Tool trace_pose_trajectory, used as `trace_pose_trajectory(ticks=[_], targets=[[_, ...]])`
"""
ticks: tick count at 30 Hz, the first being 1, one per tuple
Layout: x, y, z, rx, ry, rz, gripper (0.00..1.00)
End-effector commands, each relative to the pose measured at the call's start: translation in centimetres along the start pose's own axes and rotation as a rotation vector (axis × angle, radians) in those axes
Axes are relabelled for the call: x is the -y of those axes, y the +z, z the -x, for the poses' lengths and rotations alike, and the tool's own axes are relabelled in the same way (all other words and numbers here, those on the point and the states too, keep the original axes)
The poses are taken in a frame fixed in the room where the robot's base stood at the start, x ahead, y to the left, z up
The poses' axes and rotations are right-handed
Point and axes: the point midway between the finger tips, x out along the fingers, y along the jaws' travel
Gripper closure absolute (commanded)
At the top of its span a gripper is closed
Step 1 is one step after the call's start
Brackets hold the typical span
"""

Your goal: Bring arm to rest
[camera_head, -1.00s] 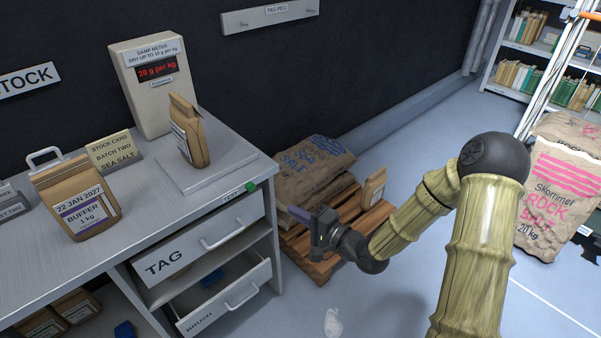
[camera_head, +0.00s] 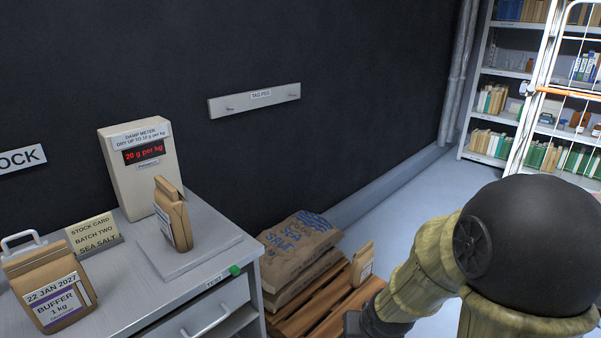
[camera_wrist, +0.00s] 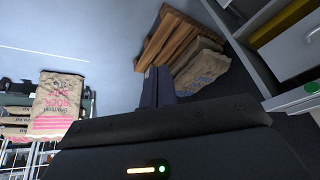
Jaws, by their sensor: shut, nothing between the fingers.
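My gripper (camera_wrist: 158,86) is shut and empty in the wrist view, its two dark fingers side by side. They point toward the floor next to a wooden pallet (camera_wrist: 166,36). In the head view my arm bends at the lower right, and its end drops out of the bottom of the picture beside the pallet (camera_head: 318,318), so the fingers are hidden there. The arm appears clear of the counter and the sacks.
A sea salt sack (camera_head: 300,250) and a small paper bag (camera_head: 362,264) sit on the pallet. The counter (camera_head: 150,300) carries a damp meter (camera_head: 140,170) and a buffer bag (camera_head: 50,290). A rock salt sack (camera_wrist: 58,105) stands across open floor.

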Motion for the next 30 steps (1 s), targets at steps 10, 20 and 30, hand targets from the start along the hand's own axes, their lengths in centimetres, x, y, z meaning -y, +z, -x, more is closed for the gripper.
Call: trace_pose_trajectory(ticks=[10, 20, 30], targets=[[-1.8, 5.0, 6.1, 0.183, 0.060, 0.058, 1.00], [-1.5, 3.5, 10.9, 0.206, 0.056, 0.063, 1.00], [-0.9, 0.3, 17.8, 0.204, 0.056, 0.063, 1.00]])
